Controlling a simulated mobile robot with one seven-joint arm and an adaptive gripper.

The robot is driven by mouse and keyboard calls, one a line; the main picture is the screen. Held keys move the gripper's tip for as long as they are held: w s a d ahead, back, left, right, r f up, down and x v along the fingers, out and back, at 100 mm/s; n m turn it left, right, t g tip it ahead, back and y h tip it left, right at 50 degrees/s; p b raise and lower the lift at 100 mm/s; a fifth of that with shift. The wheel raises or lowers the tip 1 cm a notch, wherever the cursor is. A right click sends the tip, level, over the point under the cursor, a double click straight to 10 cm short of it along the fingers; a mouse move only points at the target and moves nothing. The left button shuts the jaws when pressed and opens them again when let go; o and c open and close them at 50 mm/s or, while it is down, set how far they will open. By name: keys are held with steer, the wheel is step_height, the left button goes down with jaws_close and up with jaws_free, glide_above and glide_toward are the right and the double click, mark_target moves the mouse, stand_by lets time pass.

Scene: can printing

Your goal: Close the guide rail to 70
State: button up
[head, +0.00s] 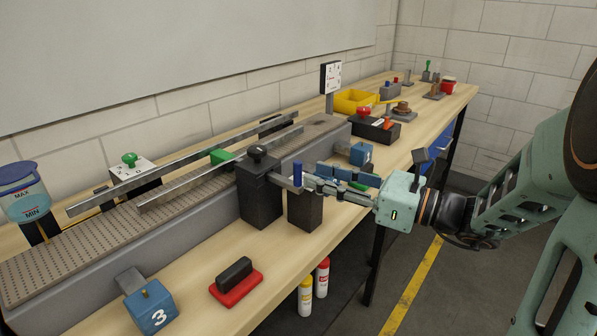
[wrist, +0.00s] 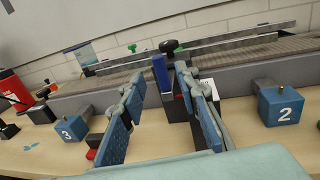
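Two long metal guide rails run above the conveyor: a near rail (head: 165,193) and a far rail (head: 120,190). A dark block (head: 259,197) with a black knob stands at the near rail. A rod with an upright blue handle (head: 297,173) sticks out from this block toward me. The handle also shows in the wrist view (wrist: 160,72). My gripper (head: 316,179) is open, its fingertips close to the handle. In the wrist view, the handle appears between the two blue-padded fingers (wrist: 162,88); contact cannot be told. The 70 mark cannot be read.
Blue block 3 (head: 151,306) and a red-based stamp (head: 236,282) are at the front left. Blue block 2 (wrist: 282,106) is at the right in the wrist view. A yellow bin (head: 355,101) and a black box (head: 376,130) stand farther back.

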mark_target(298, 185)
steer(key=x, duration=0.6)
steer(key=shift+c, duration=0.6)
jaws_close()
